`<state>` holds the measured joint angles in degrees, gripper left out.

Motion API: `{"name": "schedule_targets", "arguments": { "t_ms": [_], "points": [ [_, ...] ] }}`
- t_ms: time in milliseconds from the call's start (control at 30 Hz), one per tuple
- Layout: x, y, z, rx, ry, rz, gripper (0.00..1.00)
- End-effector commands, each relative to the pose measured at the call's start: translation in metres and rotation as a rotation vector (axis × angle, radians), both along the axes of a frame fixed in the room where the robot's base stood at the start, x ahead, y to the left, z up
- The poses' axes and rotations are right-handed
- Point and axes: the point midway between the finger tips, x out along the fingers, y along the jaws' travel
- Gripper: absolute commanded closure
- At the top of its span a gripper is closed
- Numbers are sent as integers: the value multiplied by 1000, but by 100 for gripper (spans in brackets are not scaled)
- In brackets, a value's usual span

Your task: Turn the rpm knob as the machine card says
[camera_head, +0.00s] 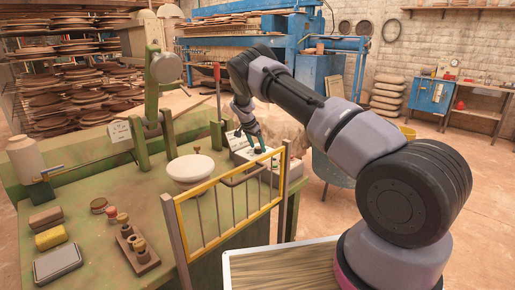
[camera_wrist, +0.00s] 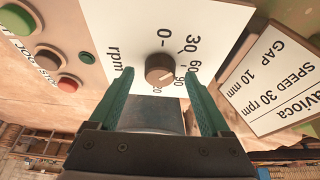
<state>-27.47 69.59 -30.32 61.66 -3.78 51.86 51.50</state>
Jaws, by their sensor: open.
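The rpm knob (camera_wrist: 159,68) is a small round brown knob on a white panel (camera_wrist: 125,30). Its dial reads 0, 30, 60, 90 and 120, shown turned over in the wrist view. A pale mark on the knob faces the lower right, towards the higher numbers; the exact reading is unclear. The machine card (camera_wrist: 272,80) stands right of the panel and reads SPEED 30 rpm, GAP 10 mm. My gripper (camera_wrist: 158,73) is open, its green fingers either side of the knob in the picture, with gaps; contact is not visible. In the head view my gripper (camera_head: 252,146) is at the control box (camera_head: 240,154).
A yellow barred guard (camera_head: 225,205) stands in front of the control box. A white round plaster form (camera_head: 190,170) and a block with small knobs (camera_head: 137,248) are on the green bench (camera_head: 100,215).

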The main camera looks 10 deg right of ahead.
Motion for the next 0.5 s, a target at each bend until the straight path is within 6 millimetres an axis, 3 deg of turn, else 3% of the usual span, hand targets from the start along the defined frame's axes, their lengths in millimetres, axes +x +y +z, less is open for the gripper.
{"name": "schedule_targets", "arguments": {
  "t_ms": [300, 500],
  "points": [
    [-14, 20, 59, 2, -3, 0, 19],
    [-20, 29, 84, 1, -1, 0, 19]
  ]
}}
